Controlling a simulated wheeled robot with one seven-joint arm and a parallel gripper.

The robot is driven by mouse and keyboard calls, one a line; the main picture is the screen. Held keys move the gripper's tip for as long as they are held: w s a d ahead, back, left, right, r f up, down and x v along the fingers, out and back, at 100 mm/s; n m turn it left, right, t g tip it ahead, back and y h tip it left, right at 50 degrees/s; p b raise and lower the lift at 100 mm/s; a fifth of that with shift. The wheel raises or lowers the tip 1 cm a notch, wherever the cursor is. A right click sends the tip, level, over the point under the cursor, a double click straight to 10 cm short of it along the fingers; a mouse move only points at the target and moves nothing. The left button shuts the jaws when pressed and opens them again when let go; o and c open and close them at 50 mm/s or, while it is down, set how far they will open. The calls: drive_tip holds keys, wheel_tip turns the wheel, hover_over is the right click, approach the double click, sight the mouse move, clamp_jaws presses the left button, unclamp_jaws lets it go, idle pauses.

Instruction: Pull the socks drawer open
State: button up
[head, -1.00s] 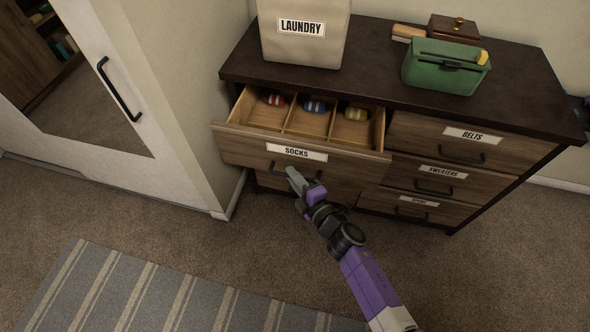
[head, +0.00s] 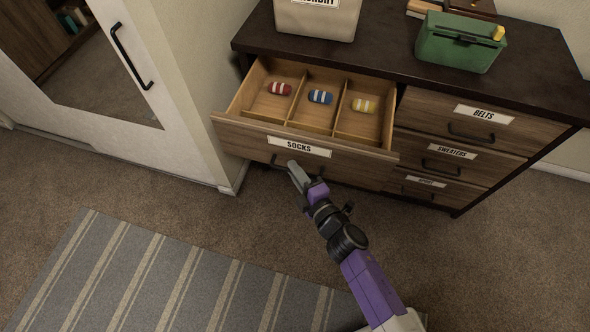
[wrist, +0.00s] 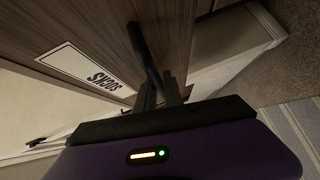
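The socks drawer (head: 236,134) is at the top left of the dresser and stands well out from it. Its label reads SOCKS. Inside, a red, a blue and a yellow rolled pair of socks each lie in their own compartment. My gripper (head: 296,171) is at the front of this drawer, below the label. In the wrist view the dark bar handle (wrist: 146,52) runs down to my fingers (wrist: 159,93), which are closed around its near part. The fingers hide part of the handle in the head view.
The dresser (head: 400,48) also has shut drawers at the right, labelled BELTS and SWEATERS, and one below. A laundry bin (head: 316,20) and a green box (head: 458,43) stand on top. A mirrored door (head: 150,100) is at the left. Carpet and a striped rug (head: 150,275) lie in front.

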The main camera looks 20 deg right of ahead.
drive_tip(key=o, duration=0.3)
drive_tip(key=shift+o, duration=0.2)
drive_tip(key=v, duration=0.8)
drive_tip(key=shift+p, duration=0.45)
drive_tip(key=shift+w, duration=0.1)
